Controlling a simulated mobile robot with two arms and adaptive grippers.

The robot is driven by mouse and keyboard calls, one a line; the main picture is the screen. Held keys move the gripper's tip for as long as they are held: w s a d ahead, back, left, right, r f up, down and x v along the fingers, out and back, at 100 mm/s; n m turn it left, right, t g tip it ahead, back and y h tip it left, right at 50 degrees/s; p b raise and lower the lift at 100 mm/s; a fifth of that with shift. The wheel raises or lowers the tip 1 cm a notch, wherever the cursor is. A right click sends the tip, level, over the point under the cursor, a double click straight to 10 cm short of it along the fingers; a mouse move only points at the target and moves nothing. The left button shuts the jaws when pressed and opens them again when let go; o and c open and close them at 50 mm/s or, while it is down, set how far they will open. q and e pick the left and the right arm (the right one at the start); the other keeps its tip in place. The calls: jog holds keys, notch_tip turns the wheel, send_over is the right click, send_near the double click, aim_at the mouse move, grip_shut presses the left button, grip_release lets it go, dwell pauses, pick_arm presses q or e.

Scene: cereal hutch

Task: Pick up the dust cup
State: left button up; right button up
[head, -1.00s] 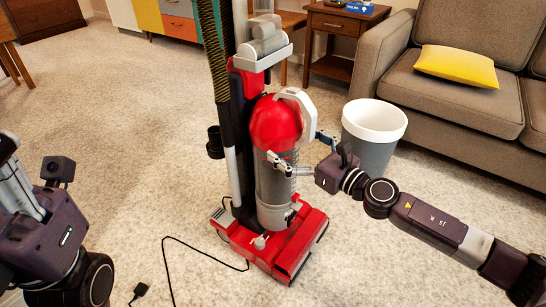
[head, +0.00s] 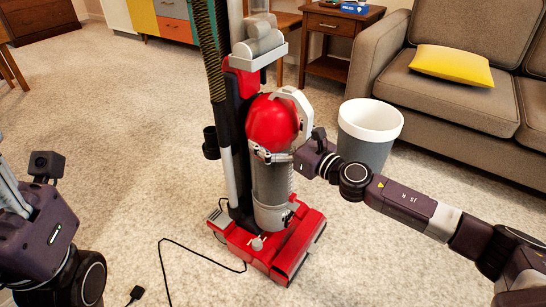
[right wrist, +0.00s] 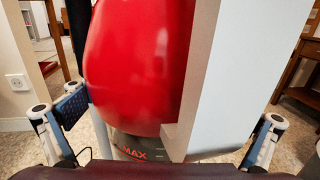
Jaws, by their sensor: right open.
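The dust cup (head: 270,185) has a red domed top, a clear grey cylinder and a pale handle (head: 304,108). It sits upright in the red vacuum cleaner (head: 240,80). My right gripper (head: 268,154) is open at the cup's upper part, just below the red dome. In the right wrist view, its fingers stand wide apart on either side of the red dome (right wrist: 135,65) and the pale handle (right wrist: 215,75). Contact cannot be told. My left gripper (head: 18,195) is at the lower left, far from the cup, and its fingertips are not clear.
A grey bin with a white rim (head: 370,118) stands close behind my right wrist. A grey sofa (head: 440,105) with a yellow cushion is at the right. A black cord (head: 200,258) lies on the carpet left of the vacuum. The carpet at the left is open.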

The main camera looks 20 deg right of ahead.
jog(key=shift+c, duration=0.4)
jog(key=c, duration=1.5)
jog(key=shift+r, duration=0.1)
jog(key=shift+c, duration=0.5)
jog(key=shift+r, duration=0.1)
